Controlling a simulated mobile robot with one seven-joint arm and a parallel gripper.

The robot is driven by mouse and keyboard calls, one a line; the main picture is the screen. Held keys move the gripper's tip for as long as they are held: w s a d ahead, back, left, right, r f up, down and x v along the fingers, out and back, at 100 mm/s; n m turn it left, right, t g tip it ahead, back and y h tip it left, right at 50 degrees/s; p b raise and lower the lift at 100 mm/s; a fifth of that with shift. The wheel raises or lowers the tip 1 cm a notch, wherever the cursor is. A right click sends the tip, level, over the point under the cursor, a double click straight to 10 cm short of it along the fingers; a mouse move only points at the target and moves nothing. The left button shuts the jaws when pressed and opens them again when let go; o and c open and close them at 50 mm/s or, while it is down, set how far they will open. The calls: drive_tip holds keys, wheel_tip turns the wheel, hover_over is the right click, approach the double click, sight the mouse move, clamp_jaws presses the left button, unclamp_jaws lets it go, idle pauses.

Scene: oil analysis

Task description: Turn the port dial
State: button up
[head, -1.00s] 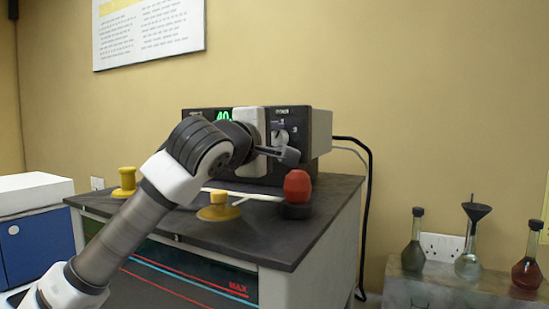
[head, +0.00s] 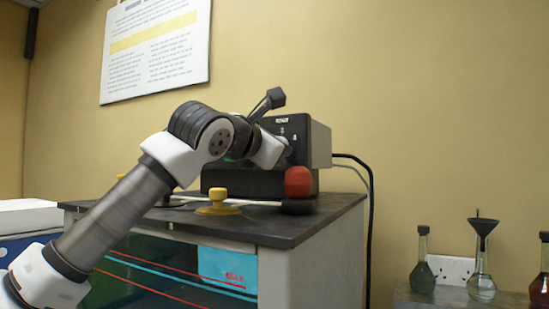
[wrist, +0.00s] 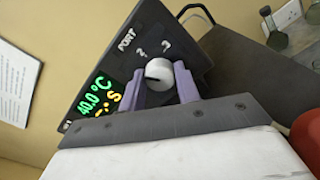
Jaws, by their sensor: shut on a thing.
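The port dial (wrist: 158,73) is a round white knob with a dark pointer mark, on the black front panel of the analyser (wrist: 122,62) under the word PORT. In the wrist view the purple fingers of my gripper (wrist: 160,84) are shut on the dial, one on each side. The dial's pointer mark points to the left in that view. In the head view the analyser (head: 321,144) stands on the dark bench, and my wrist hides the dial and most of the panel.
A green readout (wrist: 95,97) shows 40.0 °C. Flasks (head: 423,265) stand at the right. A black cable (head: 366,200) hangs behind the bench.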

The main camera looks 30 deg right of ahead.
drive_tip(key=shift+f+n+b, duration=0.1)
drive_tip(key=shift+n+b, duration=1.8)
drive_tip(key=shift+n, duration=1.4)
drive_tip(key=o, duration=1)
drive_tip(key=b+v, duration=0.2)
drive_tip(key=v, duration=1.2)
drive_tip(key=shift+d+b, duration=0.1)
drive_tip(key=shift+b, duration=0.3)
